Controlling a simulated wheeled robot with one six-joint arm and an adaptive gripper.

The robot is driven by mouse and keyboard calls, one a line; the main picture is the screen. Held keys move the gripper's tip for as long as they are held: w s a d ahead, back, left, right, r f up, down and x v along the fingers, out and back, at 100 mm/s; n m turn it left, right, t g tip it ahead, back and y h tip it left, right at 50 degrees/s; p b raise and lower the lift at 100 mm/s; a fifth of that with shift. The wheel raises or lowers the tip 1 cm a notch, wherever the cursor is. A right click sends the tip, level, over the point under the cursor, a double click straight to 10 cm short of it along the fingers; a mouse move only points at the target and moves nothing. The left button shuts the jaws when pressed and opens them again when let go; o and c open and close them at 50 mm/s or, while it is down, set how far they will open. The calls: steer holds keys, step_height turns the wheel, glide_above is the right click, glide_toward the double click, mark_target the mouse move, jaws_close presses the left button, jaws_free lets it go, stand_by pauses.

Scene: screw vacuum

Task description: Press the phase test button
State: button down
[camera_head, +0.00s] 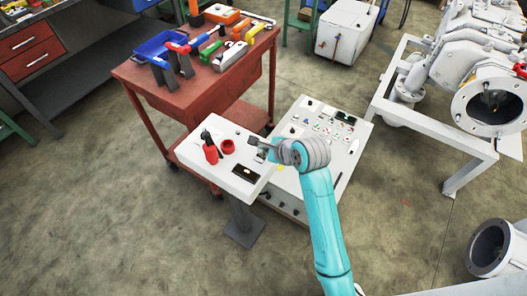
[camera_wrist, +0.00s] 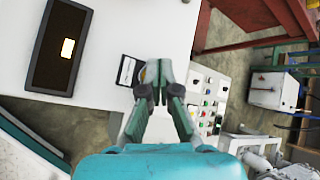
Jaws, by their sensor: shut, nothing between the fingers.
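My gripper (camera_head: 256,143) is shut and empty, low over the right part of the white pedestal panel (camera_head: 236,143). In the wrist view the closed fingertips (camera_wrist: 152,72) are beside a small black-and-white label or switch plate (camera_wrist: 126,71). Something yellowish shows partly behind the fingers there. I cannot tell whether the fingertips touch the panel. The phase test button cannot be singled out, as the lettering is too small and the fingers cover part of the panel. A separate white console (camera_head: 322,127) carries several red, green and black buttons, which also show in the wrist view (camera_wrist: 208,100).
A red device (camera_head: 210,150) and a red round part (camera_head: 228,147) stand on the pedestal panel, near a dark display (camera_head: 245,173). A red tool cart (camera_head: 195,92) is behind. Grey machinery on a white frame (camera_head: 455,150) stands right. Floor at left is clear.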

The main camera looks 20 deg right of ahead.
stand_by(0.6)
steer(key=shift+r, duration=0.75)
steer(key=shift+r, duration=0.1)
steer(key=shift+r, duration=2.4)
